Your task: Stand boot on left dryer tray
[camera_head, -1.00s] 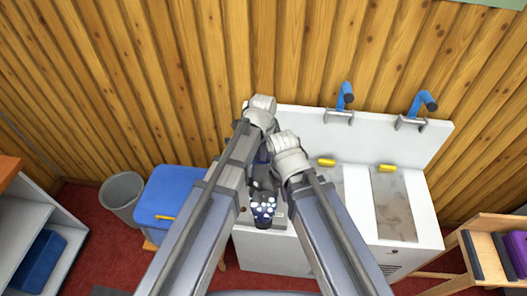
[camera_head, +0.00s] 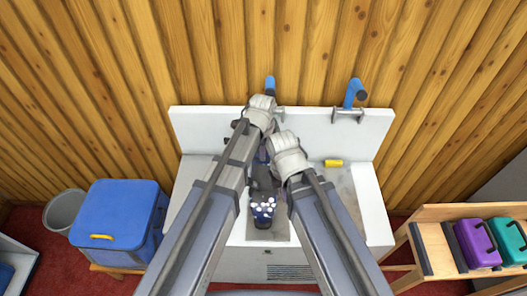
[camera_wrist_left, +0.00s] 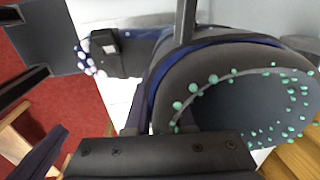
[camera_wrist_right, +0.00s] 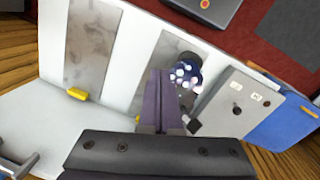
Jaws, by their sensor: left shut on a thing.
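The dark boot (camera_head: 264,207) has a blue toe with white dots. It is between my arms in the head view, its toe towards me. In the left wrist view its wide cuff (camera_wrist_left: 195,92), with green dots, fills the right side. My left gripper (camera_head: 262,152) is shut on the boot near the cuff. My right gripper (camera_wrist_right: 166,100) is shut and empty beside the boot, whose dotted toe shows past its fingers. The grey left dryer tray (camera_wrist_right: 155,62) lies under the boot. I cannot tell whether the sole touches it.
The white dryer (camera_head: 372,205) has a raised back with blue hooks (camera_head: 356,93) and a yellow handle (camera_head: 333,163). The right tray (camera_wrist_right: 92,42) is bare. A blue box (camera_head: 118,215) and a grey bin (camera_head: 65,210) stand left. A wooden rack (camera_head: 440,225) stands right.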

